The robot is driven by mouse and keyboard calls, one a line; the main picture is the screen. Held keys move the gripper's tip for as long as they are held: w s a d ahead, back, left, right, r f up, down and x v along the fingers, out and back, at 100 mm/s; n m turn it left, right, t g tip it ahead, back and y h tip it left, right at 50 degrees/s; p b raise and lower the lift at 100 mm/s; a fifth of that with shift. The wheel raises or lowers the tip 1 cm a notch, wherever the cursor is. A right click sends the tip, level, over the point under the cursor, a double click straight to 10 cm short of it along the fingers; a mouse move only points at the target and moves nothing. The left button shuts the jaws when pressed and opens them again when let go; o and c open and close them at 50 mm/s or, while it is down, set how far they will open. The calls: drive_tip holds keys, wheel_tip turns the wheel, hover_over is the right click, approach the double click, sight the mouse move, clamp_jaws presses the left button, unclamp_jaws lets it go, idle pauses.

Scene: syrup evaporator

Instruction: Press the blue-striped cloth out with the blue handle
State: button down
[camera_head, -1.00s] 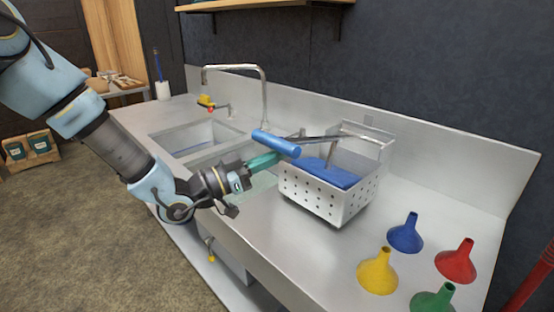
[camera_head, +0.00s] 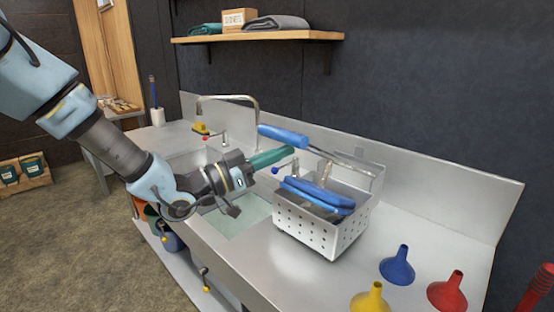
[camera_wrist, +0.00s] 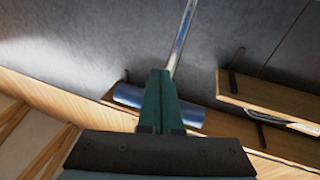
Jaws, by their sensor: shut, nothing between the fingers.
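The blue handle (camera_head: 283,134) sits on a metal lever above a perforated metal press box (camera_head: 318,232) on the counter. The lever stands raised over the box. Blue folded material (camera_head: 318,192), seemingly the cloth, lies in the box; I cannot make out stripes, and its lower part is hidden by the wall. My gripper (camera_head: 289,152) has green fingers, shut and empty, with tips close below the handle. In the wrist view the closed fingers (camera_wrist: 159,75) cross in front of the blue handle (camera_wrist: 130,96); I cannot tell whether they touch it.
A sink basin (camera_head: 235,218) and a tall faucet (camera_head: 228,98) lie left of the box. Blue (camera_head: 398,267), red (camera_head: 448,292) and yellow (camera_head: 370,299) funnels stand at right. A wooden shelf (camera_head: 260,37) hangs on the wall. Counter between box and funnels is clear.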

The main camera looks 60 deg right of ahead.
drive_tip(key=d+r, duration=0.1)
drive_tip(key=r, duration=0.1)
drive_tip(key=d+r, duration=0.1)
drive_tip(key=r, duration=0.1)
drive_tip(key=s+r, duration=0.1)
drive_tip(key=r, duration=0.1)
drive_tip(key=shift+d, duration=0.4)
drive_tip(key=shift+r, duration=0.1)
drive_tip(key=s+d+r, duration=0.1)
drive_tip(key=d+r, duration=0.4)
drive_tip(key=r, duration=0.1)
drive_tip(key=shift+s+r, duration=0.25)
drive_tip(key=shift+r, duration=0.1)
